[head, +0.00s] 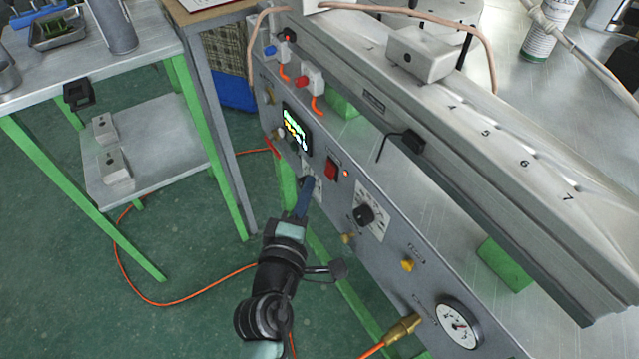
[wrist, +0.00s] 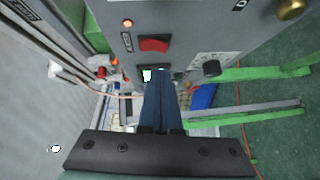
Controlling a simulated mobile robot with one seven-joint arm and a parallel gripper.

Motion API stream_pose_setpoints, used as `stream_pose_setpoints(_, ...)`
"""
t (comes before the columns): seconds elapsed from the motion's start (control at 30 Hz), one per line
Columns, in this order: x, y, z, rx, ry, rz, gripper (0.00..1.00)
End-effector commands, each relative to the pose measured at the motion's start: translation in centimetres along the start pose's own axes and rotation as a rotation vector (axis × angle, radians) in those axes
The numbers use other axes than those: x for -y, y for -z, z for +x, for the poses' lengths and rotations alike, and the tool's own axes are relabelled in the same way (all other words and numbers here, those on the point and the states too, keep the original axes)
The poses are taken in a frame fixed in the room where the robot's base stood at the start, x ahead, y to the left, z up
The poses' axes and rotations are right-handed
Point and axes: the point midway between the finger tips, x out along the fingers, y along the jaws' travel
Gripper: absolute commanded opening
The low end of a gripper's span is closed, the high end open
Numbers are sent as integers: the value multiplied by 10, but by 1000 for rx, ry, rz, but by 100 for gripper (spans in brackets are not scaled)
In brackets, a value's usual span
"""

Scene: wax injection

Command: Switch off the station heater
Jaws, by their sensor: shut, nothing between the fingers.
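A red rocker switch (head: 331,169) sits on the grey sloping front panel (head: 405,250) of the station, with a lit orange lamp (head: 346,173) beside it. The switch (wrist: 153,44) and lit lamp (wrist: 127,22) also show in the wrist view; the label near them is too small to read. My gripper (head: 307,183) is shut and empty, its blue fingers pointing at the panel, left of and below the switch in the head view. In the wrist view my fingertips (wrist: 163,80) show below the switch, apart from it. They partly cover a dial in the head view.
A lit display (head: 296,130), a black knob (head: 365,214), brass fittings (head: 408,265) and a pressure gauge (head: 458,325) crowd the panel. A black cable plug (head: 412,142) sits above. A green-legged side table (head: 150,150) stands left; floor between is open, with an orange hose.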

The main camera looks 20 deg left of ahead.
Motion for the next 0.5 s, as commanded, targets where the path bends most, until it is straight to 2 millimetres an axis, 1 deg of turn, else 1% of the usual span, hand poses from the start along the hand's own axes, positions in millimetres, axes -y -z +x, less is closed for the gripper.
stream_pose_setpoints(0.03, -2, -6, 5, 2, -1, 1, 0)
stream_pose_setpoints(0.2, -2, -16, 16, 0, -1, 0, 0)
stream_pose_setpoints(0.5, 0, -18, 18, -2, -1, 0, 0)
